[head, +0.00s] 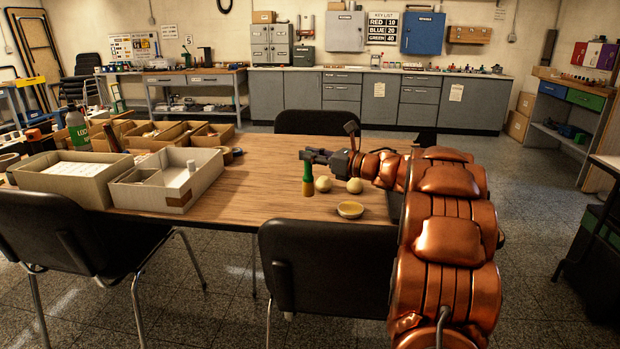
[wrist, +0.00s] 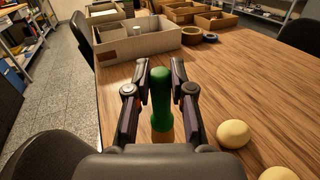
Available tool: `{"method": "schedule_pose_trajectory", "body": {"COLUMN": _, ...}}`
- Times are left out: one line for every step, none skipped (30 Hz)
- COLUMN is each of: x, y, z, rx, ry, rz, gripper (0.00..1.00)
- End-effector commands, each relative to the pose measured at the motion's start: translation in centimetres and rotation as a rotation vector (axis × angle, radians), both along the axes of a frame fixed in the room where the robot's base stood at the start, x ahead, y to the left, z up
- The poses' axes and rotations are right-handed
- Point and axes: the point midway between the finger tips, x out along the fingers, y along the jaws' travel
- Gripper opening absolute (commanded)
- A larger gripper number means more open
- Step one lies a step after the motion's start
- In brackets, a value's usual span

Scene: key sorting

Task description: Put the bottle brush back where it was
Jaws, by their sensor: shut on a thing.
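My gripper (head: 309,158) is over the right half of the wooden table, shut on the green bottle brush (head: 308,174). The brush hangs upright below the fingers, with a green upper part and a tan-brown lower end. Whether its lower end touches the table is hard to tell.
Two pale balls (head: 323,184) and a small yellowish dish (head: 350,210) are close to the right of the brush. A divided box (head: 190,201), a tray of paper (head: 70,185), several cardboard bins and a green bottle (head: 78,130) fill the table's left. The middle is clear. Chairs (head: 330,270) stand around.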

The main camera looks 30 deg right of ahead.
Motion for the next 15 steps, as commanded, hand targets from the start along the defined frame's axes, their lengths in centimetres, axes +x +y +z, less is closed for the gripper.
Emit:
{"method": "schedule_pose_trajectory", "body": {"x": 0.0, "y": 0.0, "z": -0.4, "rx": 0.000, "ry": -0.001, "rz": 0.000, "gripper": 0.00}}
{"method": "schedule_pose_trajectory", "body": {"x": 0.0, "y": 0.0, "z": -0.5, "rx": 0.000, "ry": -0.001, "rz": 0.000, "gripper": 0.00}}
{"method": "schedule_pose_trajectory", "body": {"x": 0.0, "y": 0.0, "z": -0.7, "rx": 0.000, "ry": -0.002, "rz": 0.000, "gripper": 0.00}}
{"method": "schedule_pose_trajectory", "body": {"x": 0.0, "y": 0.0, "z": -0.8, "rx": 0.000, "ry": -0.002, "rz": 0.000, "gripper": 0.00}}
{"method": "schedule_pose_trajectory", "body": {"x": 0.0, "y": 0.0, "z": -1.0, "rx": 0.000, "ry": -0.002, "rz": 0.000, "gripper": 0.00}}
{"method": "schedule_pose_trajectory", "body": {"x": 0.0, "y": 0.0, "z": -1.3, "rx": 0.000, "ry": -0.002, "rz": 0.000, "gripper": 0.00}}
{"method": "schedule_pose_trajectory", "body": {"x": 0.0, "y": 0.0, "z": -1.6, "rx": -0.001, "ry": -0.003, "rz": 0.000, "gripper": 0.00}}
{"method": "schedule_pose_trajectory", "body": {"x": 0.0, "y": 0.0, "z": -1.9, "rx": 0.000, "ry": -0.002, "rz": 0.000, "gripper": 0.00}}
{"method": "schedule_pose_trajectory", "body": {"x": 0.0, "y": 0.0, "z": -2.4, "rx": 0.001, "ry": -0.002, "rz": 0.000, "gripper": 0.00}}
{"method": "schedule_pose_trajectory", "body": {"x": 0.0, "y": 0.0, "z": -2.9, "rx": 0.000, "ry": -0.002, "rz": 0.000, "gripper": 0.00}}
{"method": "schedule_pose_trajectory", "body": {"x": 0.0, "y": 0.0, "z": -3.3, "rx": 0.000, "ry": -0.002, "rz": 0.000, "gripper": 0.00}}
{"method": "schedule_pose_trajectory", "body": {"x": 0.0, "y": 0.0, "z": -3.8, "rx": 0.000, "ry": -0.001, "rz": 0.000, "gripper": 0.00}}
{"method": "schedule_pose_trajectory", "body": {"x": 0.0, "y": 0.0, "z": -4.0, "rx": -0.001, "ry": -0.002, "rz": 0.001, "gripper": 0.00}}
{"method": "schedule_pose_trajectory", "body": {"x": 0.0, "y": 0.0, "z": -4.2, "rx": -0.002, "ry": -0.002, "rz": 0.001, "gripper": 0.00}}
{"method": "schedule_pose_trajectory", "body": {"x": 0.0, "y": 0.0, "z": -4.4, "rx": -0.003, "ry": -0.003, "rz": 0.001, "gripper": 0.00}}
